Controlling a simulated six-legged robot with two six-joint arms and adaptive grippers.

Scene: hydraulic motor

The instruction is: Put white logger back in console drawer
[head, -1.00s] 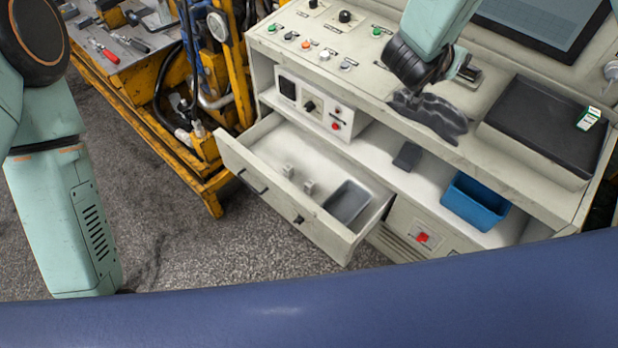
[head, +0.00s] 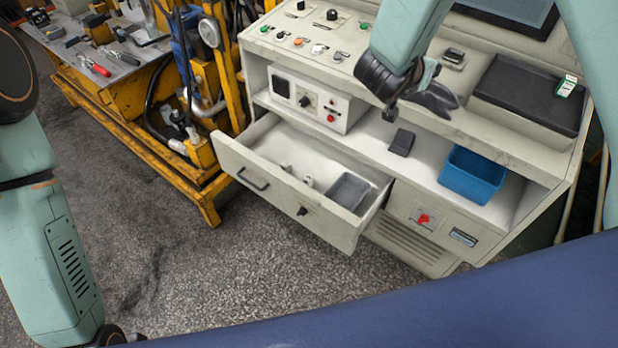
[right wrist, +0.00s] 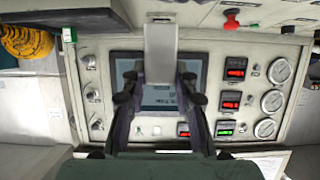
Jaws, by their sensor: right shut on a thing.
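My right gripper (head: 436,102) is over the front of the console's worktop, seen in the head view. In the right wrist view, my right gripper (right wrist: 160,82) is shut on a pale block, the white logger (right wrist: 160,48), between its two fingers. The logger is hidden behind the gripper in the head view. The console drawer (head: 268,188) is pulled out below and to the left of the gripper. Inside it are a grey tray (head: 348,190) at the right end and small pale uprights (head: 309,181). My left arm stands at the left edge; its gripper is out of view.
On the open shelf are a control box (head: 305,101), a dark block (head: 401,142) and a blue bin (head: 472,175). A black case (head: 525,93) lies on the worktop at right. A yellow tool cart (head: 175,165) stands left of the drawer. The drawer's left part is clear.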

